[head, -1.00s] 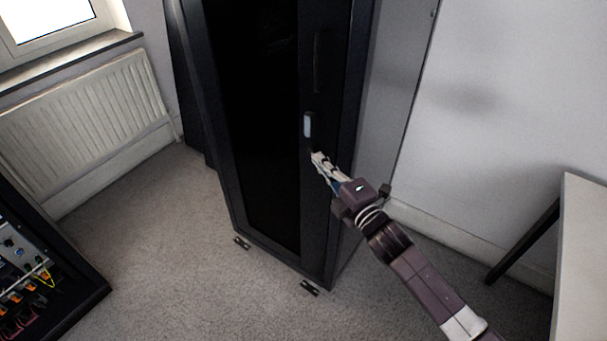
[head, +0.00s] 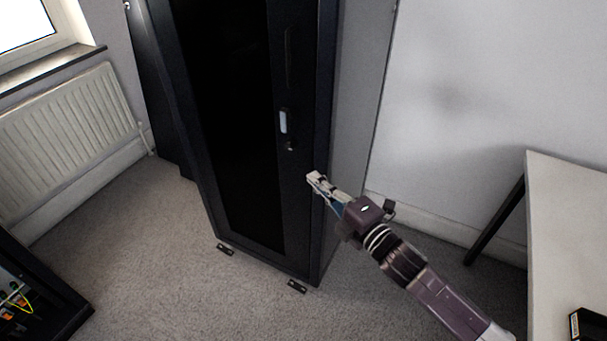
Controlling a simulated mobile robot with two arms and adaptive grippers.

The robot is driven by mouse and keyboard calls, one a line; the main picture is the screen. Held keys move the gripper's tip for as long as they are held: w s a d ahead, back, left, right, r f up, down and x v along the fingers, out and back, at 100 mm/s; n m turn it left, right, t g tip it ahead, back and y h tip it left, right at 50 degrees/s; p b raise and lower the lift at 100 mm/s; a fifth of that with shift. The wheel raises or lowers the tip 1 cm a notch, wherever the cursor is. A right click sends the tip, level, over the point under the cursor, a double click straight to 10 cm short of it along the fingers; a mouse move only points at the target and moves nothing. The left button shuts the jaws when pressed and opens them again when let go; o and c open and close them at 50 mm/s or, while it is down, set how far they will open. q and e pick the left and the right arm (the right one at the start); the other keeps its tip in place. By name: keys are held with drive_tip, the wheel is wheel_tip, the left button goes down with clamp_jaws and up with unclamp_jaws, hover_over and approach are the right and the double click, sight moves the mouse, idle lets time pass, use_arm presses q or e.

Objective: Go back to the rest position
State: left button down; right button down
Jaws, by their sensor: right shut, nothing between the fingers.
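My right gripper (head: 312,178) is in the head view, at the end of my right arm, which comes in from the lower right. Its fingers are shut with nothing between them. It is in front of the right edge of a tall black cabinet (head: 235,130), below and to the right of the cabinet's handle (head: 283,121). A gap shows between the fingers and the handle. The cabinet door looks closed. My left gripper is not in view.
A white-topped table (head: 565,230) stands at the right, with a small dark box (head: 588,325) on it. A black rack (head: 35,300) with wired equipment is at the lower left. A radiator (head: 70,130) is under the window. Grey carpet (head: 150,240) is clear before the cabinet.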

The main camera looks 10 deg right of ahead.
drive_tip(key=s+d+f+m+g+h, duration=0.2)
drive_tip(key=s+d+f+m, duration=0.15)
drive_tip(key=f, duration=0.85)
drive_tip(key=s+d+f+m+g+h, duration=0.25)
drive_tip(key=d+f+m, duration=0.2)
drive_tip(key=f, duration=0.75)
drive_tip(key=s+d+f+m+g+h, duration=0.15)
drive_tip(key=s+d+f+m, duration=0.3)
drive_tip(key=f, duration=0.85)
drive_tip(key=s+d+f+m+g+h, duration=0.2)
drive_tip(key=s+f+m+g, duration=0.3)
drive_tip(key=s+f, duration=1.25)
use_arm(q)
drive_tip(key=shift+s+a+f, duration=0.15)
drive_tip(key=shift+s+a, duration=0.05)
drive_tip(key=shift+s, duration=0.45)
use_arm(e)
drive_tip(key=s+a+f+m+g, duration=0.1)
drive_tip(key=s+f+m+g, duration=0.1)
drive_tip(key=s, duration=0.9)
drive_tip(key=s+a+f+m+g, duration=0.1)
drive_tip(key=s+f, duration=0.3)
drive_tip(key=s, duration=0.8)
drive_tip(key=shift+a+m+g, duration=0.25)
drive_tip(key=shift+m+g, duration=0.1)
drive_tip(key=shift+g, duration=0.15)
